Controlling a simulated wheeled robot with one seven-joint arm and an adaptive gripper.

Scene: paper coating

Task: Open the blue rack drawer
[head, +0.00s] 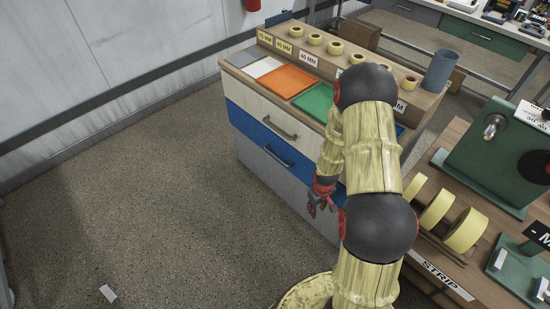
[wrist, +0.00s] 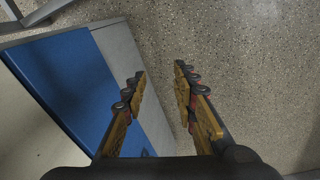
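The blue rack drawer (head: 262,142) is the second drawer front from the top of the cabinet, and looks shut, flush with the white fronts around it. Its dark bar handle (head: 279,156) shows in the head view.
A cream drawer (head: 258,108) with its own handle sits above the blue one. The cabinet top holds coloured trays (head: 287,81) and several tape rolls (head: 315,39). A wooden bench (head: 457,155) with a green machine (head: 497,150) stands at the right. The floor (head: 150,200) at the left is open.

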